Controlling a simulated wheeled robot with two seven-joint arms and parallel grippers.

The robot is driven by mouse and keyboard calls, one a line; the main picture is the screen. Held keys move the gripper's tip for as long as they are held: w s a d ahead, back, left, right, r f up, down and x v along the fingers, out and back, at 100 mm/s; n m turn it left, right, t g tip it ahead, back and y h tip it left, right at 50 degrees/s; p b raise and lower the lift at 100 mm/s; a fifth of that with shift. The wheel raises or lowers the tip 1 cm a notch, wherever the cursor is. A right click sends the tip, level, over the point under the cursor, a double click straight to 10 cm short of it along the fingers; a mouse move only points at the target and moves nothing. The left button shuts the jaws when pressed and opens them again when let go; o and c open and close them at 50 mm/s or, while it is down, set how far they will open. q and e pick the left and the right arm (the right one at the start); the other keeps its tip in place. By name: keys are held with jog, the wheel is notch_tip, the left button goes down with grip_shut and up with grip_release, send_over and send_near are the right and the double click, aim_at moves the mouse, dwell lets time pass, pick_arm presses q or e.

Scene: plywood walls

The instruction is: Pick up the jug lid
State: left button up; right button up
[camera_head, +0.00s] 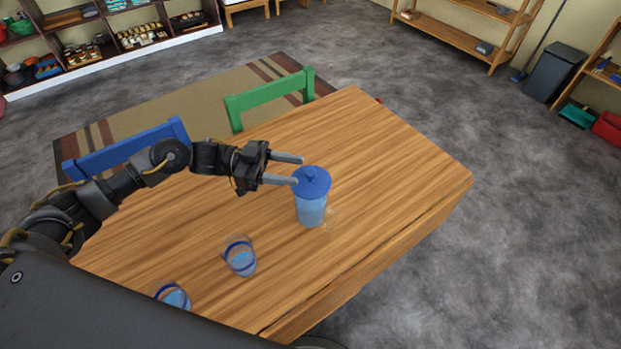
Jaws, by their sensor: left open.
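The blue jug lid (312,182) sits on top of a clear, blue-tinted jug (311,212) that stands upright on the wooden table (390,170). The lid has a small knob at its middle. My left gripper (290,170) comes in from the left, open and with nothing between its fingers. Its fingertips are just left of the lid, at about its height in the picture. The near fingertip lies close to the lid's left edge; I cannot tell whether it touches. My right gripper is not in view.
Two glasses with blue rims, one (240,257) left of the jug and one (174,297) nearer me, stand on the table. A green chair (270,97) and a blue chair (130,150) are at the far side. The table's right part is clear.

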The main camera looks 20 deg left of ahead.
aim_at(310, 172)
pick_arm(q)
jog(key=d+p, duration=0.1)
jog(key=d, duration=0.1)
jog(key=d+p, duration=0.1)
jog(key=d, duration=0.1)
jog(key=shift+w+d+r, duration=0.15)
jog(key=shift+w+r, duration=0.05)
jog(key=shift+d+f, duration=0.1)
jog(key=shift+d, duration=0.4)
jog(key=shift+a, duration=0.1)
grip_shut()
